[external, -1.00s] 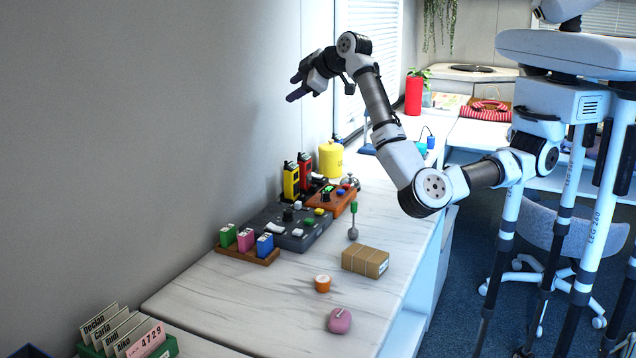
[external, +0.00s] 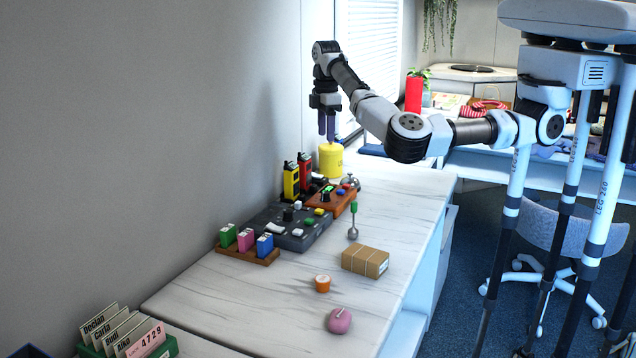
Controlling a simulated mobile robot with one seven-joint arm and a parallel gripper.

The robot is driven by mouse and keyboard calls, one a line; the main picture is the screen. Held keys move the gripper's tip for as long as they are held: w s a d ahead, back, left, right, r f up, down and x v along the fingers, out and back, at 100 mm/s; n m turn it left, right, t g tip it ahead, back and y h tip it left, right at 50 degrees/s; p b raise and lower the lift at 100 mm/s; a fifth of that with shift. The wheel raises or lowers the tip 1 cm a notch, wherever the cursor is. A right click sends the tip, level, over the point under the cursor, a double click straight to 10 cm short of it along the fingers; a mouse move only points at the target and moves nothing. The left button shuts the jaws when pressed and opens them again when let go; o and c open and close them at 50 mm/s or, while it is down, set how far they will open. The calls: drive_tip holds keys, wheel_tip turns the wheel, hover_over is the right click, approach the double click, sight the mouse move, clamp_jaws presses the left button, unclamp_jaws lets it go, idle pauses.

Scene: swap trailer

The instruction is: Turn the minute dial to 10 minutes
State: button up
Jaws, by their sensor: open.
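I cannot tell for certain which thing is the minute dial. A dark grey control panel (external: 290,236) on the counter carries a black knob (external: 288,214) and several coloured buttons. An orange-brown panel (external: 334,206) beyond it carries another dark knob (external: 325,197). Markings on both are too small to read. My gripper (external: 326,138) is open and empty, with its fingers pointing down. In the picture it is just over the yellow canister (external: 331,162), behind both panels, and touches neither knob.
Yellow (external: 291,181) and red (external: 305,173) handheld units stand by the wall. A wooden rack (external: 248,255) holds coloured blocks. A green-topped tool (external: 353,222), a cardboard box (external: 365,262), an orange-and-white round thing (external: 322,283) and a pink round thing (external: 339,320) stand on the counter.

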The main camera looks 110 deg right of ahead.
sight(326, 192)
wheel_tip(326, 192, down, 18)
drive_tip(key=shift+p, duration=0.75)
drive_tip(key=c, duration=1)
